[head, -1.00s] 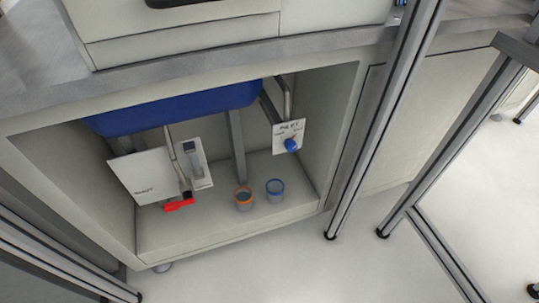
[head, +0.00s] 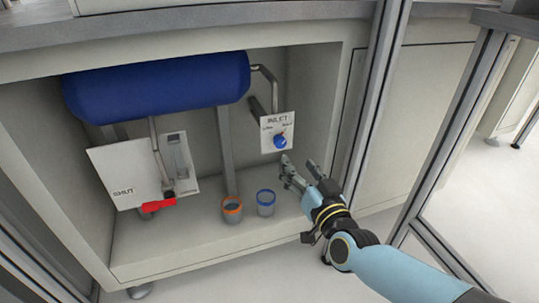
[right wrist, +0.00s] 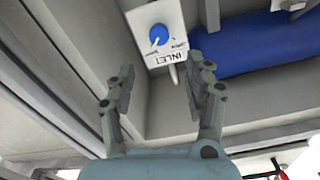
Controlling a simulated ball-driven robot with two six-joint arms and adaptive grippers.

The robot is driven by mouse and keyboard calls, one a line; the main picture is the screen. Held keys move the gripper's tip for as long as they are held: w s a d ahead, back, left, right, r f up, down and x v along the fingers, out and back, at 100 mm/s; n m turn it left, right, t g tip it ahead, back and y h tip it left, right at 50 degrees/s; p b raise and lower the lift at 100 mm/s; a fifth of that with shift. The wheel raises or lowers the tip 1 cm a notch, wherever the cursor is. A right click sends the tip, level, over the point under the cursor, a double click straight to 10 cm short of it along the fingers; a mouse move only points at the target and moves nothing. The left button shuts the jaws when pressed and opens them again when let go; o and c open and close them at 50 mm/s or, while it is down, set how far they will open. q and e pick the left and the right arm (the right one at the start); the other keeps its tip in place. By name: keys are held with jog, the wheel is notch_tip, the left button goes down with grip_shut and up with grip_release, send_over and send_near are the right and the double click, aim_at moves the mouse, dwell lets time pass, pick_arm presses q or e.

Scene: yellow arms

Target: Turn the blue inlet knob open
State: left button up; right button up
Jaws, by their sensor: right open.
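The blue inlet knob (head: 280,141) sits on a white plate marked INLET (head: 277,120) inside the cabinet, at the end of a grey pipe. In the right wrist view the knob (right wrist: 158,34) is at the upper middle, with a pale pointer line on its face. My right gripper (head: 298,162) is open and empty, just below and to the right of the knob in the head view. In the right wrist view its two fingers (right wrist: 166,85) stand apart, with the knob beyond their tips and not touched. My left gripper is not in view.
A blue tank (head: 160,88) lies above. At left are a white plate marked SHUT (head: 122,178) and a red handle (head: 158,205). An orange-rimmed cup (head: 232,210) and a blue-rimmed cup (head: 266,203) stand on the cabinet floor. A metal frame post (head: 375,110) is at right.

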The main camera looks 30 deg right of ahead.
aim_at(282, 143)
jog(key=b+x, duration=0.1)
jog(key=x, duration=0.5)
jog(key=b+x, duration=0.1)
jog(key=x, duration=0.3)
jog(key=shift+f+b, duration=0.3)
jog(key=shift+b, duration=0.05)
jog(key=shift+w+r, duration=0.1)
jog(key=shift+w, duration=0.35)
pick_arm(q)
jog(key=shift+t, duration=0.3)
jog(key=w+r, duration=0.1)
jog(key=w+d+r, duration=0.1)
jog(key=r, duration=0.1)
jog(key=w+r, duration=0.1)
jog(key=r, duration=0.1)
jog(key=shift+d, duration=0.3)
pick_arm(e)
grip_shut()
